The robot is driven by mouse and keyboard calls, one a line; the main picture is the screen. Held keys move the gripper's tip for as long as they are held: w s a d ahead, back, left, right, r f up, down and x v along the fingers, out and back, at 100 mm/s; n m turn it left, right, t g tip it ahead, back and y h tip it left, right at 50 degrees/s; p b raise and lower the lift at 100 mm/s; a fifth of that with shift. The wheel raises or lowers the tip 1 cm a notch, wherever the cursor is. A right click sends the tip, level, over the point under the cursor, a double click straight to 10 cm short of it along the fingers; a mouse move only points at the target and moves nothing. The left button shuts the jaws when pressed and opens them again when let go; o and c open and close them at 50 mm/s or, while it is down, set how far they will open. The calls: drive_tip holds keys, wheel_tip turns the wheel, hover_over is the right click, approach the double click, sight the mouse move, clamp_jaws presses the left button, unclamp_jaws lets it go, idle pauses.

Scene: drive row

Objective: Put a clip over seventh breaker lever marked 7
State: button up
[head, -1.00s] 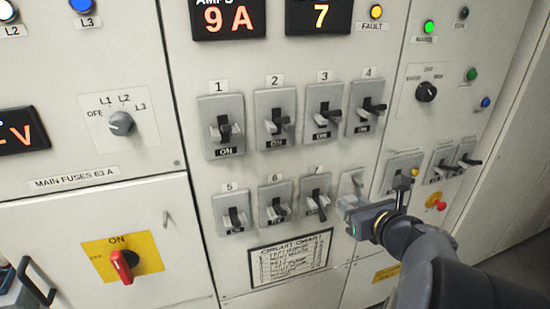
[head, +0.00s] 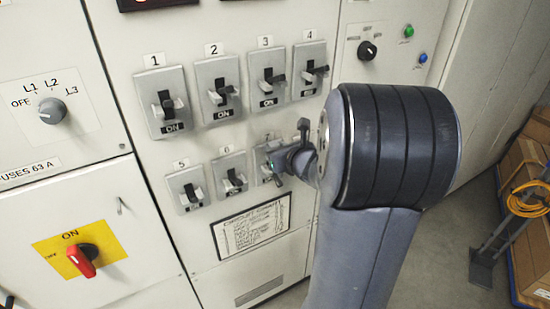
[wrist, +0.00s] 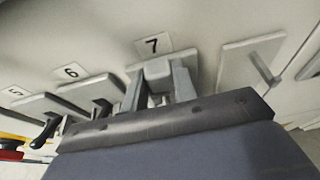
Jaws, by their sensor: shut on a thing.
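The breaker marked 7 stands in the lower row of the panel; its label 7 (wrist: 152,43) shows clearly in the wrist view. My gripper (head: 268,163) is at that breaker in the head view. In the wrist view its two fingers (wrist: 158,88) close on a pale grey block, apparently the clip (wrist: 157,68), just below the label. The fingers and gripper body hide the lever of breaker 7. I cannot tell whether the clip sits over the lever or only in front of it.
Breaker 6 (head: 231,174) and breaker 5 (head: 186,189) are close on the left. Breaker 3 (head: 267,79) and breaker 4 (head: 309,71) are above. A plate with a grey lever (wrist: 262,66) is close on the right. A circuit chart (head: 251,226) is below.

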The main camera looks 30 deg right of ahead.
wheel_tip(320, 180, down, 2)
drive_tip(key=shift+w+f, duration=0.2)
drive_tip(key=shift+f, duration=0.35)
drive_tip(key=shift+f, duration=0.1)
drive_tip(key=shift+f, duration=0.1)
drive_tip(key=o, duration=1)
